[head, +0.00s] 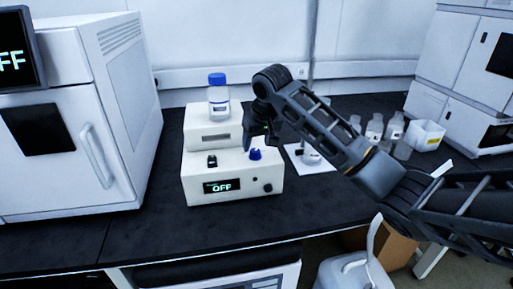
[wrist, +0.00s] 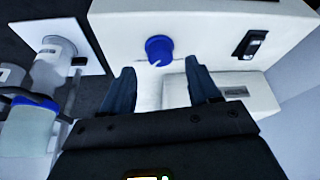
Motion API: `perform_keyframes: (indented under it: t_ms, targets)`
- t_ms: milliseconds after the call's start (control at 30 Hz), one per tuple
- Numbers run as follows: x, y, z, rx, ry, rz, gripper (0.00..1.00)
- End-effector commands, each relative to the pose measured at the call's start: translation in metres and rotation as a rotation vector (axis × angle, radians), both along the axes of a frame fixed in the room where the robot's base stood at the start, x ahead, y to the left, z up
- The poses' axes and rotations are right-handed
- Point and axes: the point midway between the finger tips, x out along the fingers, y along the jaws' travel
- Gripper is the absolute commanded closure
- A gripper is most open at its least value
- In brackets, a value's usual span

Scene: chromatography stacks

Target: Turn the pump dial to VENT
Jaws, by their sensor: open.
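The pump (head: 234,185) is a white box on the black bench, with a display on its front reading OFF. Its blue dial (head: 255,154) is on the top surface toward the right; the dial (wrist: 159,50) also shows in the wrist view, with a pale pointer mark near its lower edge. My gripper (head: 258,142) is just above and behind the dial. In the wrist view my gripper (wrist: 163,80) has its two fingers apart, with the dial ahead of the gap between the tips and nothing between them. I cannot read any VENT label.
A black rocker switch (head: 211,161) is on the pump's top left. A blue-capped bottle (head: 218,97) stands on the raised rear block. A large white oven (head: 85,110) is at left. Several small bottles (head: 375,128) and a white bin (head: 428,135) are at right.

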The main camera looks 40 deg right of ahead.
Motion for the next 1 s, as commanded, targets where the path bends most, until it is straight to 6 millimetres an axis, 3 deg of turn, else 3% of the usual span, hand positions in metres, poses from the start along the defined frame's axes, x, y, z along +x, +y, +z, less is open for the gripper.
perform_keyframes:
  t_ms: [233,600,1000]
  targets:
    - [0.01,-0.005,-0.027,-0.001,0.0,-0.001,0.39]
    - [0.013,-0.005,-0.033,-0.001,-0.002,0.0,0.39]
    - [0.013,-0.005,-0.033,0.0,-0.001,0.0,0.77]
